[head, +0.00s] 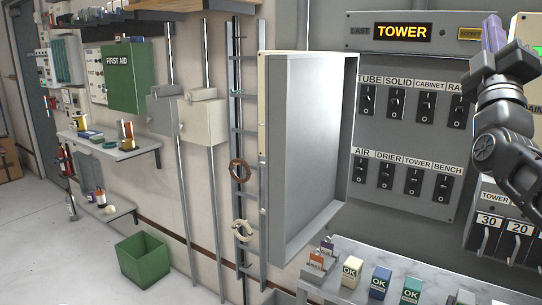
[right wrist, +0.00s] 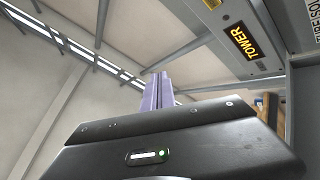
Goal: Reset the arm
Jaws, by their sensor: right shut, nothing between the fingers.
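My right arm comes in at the right edge of the head view and is raised in front of the switch panel (head: 412,150). My right gripper (head: 493,32) points upward beside the lit TOWER display (head: 404,31). Its purple fingers are together with nothing between them. The closed fingers also show in the right wrist view (right wrist: 158,92), pointing up toward the ceiling. The TOWER display shows there too (right wrist: 245,41). My left gripper is in neither view.
An open grey cabinet door (head: 312,150) stands left of the switches. Below is a shelf with several small OK boxes (head: 380,283). A green bin (head: 143,259) stands on the floor at left. Wall shelves (head: 110,146) hold spools. The floor at far left is mostly clear.

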